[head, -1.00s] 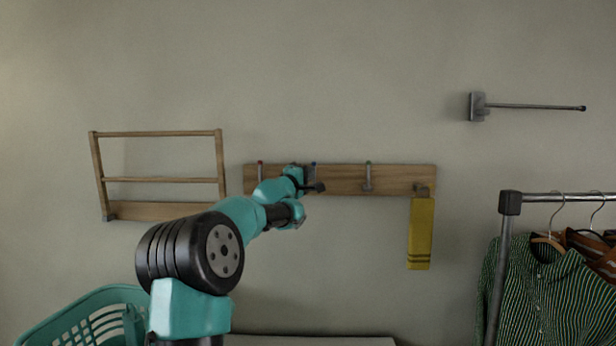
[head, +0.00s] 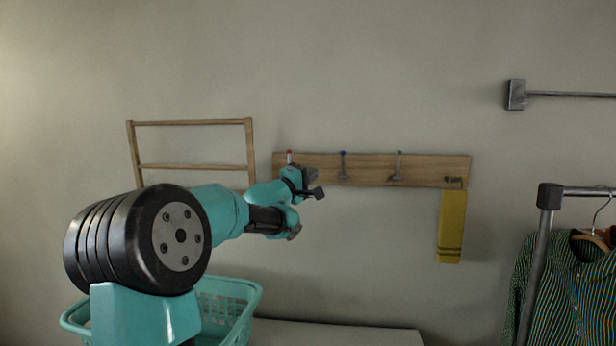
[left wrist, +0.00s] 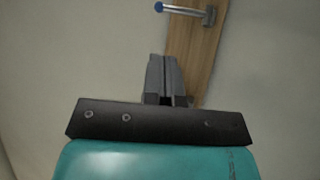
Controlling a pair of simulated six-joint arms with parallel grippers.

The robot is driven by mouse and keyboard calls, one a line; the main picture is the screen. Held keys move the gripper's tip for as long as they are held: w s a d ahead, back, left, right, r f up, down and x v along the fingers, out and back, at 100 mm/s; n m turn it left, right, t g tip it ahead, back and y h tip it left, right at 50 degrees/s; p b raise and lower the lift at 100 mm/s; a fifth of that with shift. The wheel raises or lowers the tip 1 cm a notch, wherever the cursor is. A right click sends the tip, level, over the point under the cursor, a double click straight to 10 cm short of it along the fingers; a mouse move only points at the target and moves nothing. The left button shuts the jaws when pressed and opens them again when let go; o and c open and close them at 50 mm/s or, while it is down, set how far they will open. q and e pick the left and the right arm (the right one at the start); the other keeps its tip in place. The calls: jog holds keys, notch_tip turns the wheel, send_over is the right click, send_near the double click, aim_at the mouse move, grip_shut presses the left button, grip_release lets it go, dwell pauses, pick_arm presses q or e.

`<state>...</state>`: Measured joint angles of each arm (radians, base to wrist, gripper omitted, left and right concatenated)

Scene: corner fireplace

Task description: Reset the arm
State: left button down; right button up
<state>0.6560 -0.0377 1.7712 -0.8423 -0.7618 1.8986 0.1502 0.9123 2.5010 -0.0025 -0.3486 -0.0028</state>
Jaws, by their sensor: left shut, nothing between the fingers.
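My left arm comes in from the left in the head view. Its gripper (head: 313,180) is in front of the left part of the wooden hook rack (head: 368,169). In the left wrist view the gripper (left wrist: 164,75) has its fingers together with nothing between them. There the rack (left wrist: 203,52) and a blue-tipped hook (left wrist: 185,11) lie beyond the fingers. A yellow cloth (head: 452,225) hangs from the rack's right-hand hook. The red-tipped (head: 290,158), blue-tipped (head: 343,165) and green-tipped (head: 398,166) hooks look empty. My right gripper is out of view.
A wooden wall frame (head: 192,167) is at the left, partly behind my arm. A teal basket (head: 240,298) stands below. A garment rail (head: 541,240) with striped shirts (head: 575,290) and a metal wall bar (head: 565,94) are at the right. The wall above the rack is bare.

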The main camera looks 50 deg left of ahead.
pick_arm(q)
jog(key=shift+s+d+f, duration=0.1)
jog(key=shift+s, duration=0.3)
